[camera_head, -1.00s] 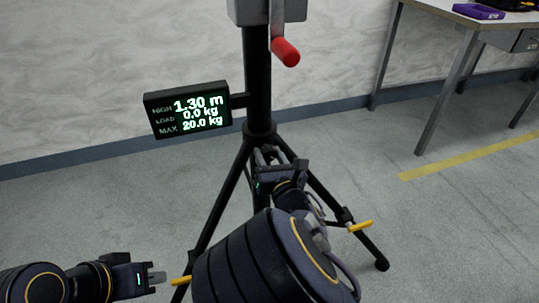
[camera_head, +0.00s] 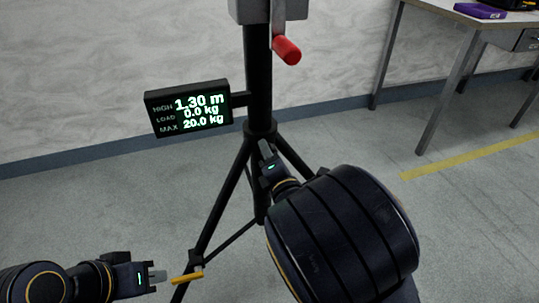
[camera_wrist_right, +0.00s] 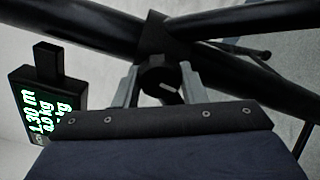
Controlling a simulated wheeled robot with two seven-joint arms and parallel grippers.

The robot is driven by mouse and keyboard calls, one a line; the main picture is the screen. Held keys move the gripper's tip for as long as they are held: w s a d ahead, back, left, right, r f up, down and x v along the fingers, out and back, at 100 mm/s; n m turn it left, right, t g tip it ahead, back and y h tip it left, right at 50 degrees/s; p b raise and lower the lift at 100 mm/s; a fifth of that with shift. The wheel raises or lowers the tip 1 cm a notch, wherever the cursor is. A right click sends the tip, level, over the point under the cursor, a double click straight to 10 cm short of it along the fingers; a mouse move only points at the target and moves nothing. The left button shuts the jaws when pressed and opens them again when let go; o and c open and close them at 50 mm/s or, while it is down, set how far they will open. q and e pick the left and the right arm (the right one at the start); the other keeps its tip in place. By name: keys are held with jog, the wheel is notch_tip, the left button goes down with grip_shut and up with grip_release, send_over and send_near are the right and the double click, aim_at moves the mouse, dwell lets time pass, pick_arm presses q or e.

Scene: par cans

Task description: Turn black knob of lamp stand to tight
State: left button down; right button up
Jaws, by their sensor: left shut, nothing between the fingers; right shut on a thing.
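The black lamp stand (camera_head: 258,75) stands upright on its tripod legs in the head view. The round black knob (camera_wrist_right: 160,77), with a short white mark on its face, sits on the stand's collar in the right wrist view. My right gripper (camera_head: 266,152) reaches the collar just where the legs spread. In the right wrist view, its two grey fingers are shut on the knob, one on each side. In the head view the knob is hidden behind my gripper. My left gripper (camera_head: 156,277) is shut and empty at the lower left, close to a yellow lever.
A display (camera_head: 188,109) on the stand reads 1.30 m, 0.0 kg, max 20.0 kg. Above are a grey winch box (camera_head: 262,10) and red crank handle (camera_head: 286,50). The yellow lever (camera_head: 187,278) is on the left leg. A table (camera_head: 485,20) stands far right.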

jog(key=m+b, duration=0.1)
jog(key=m, duration=0.3)
jog(key=shift+m, duration=0.3)
jog(key=m+b, duration=0.1)
jog(key=m, duration=0.3)
jog(key=shift+m, duration=0.3)
jog(key=m, duration=0.2)
jog(key=shift+m+b, duration=0.3)
jog(key=shift+m, duration=0.1)
jog(key=m, duration=0.3)
jog(key=shift+r, duration=0.1)
jog(key=m, duration=0.4)
jog(key=shift+d, duration=0.1)
jog(key=m, duration=0.3)
jog(key=shift+m, duration=0.4)
jog(key=m, duration=0.4)
jog(key=shift+m, duration=1.8)
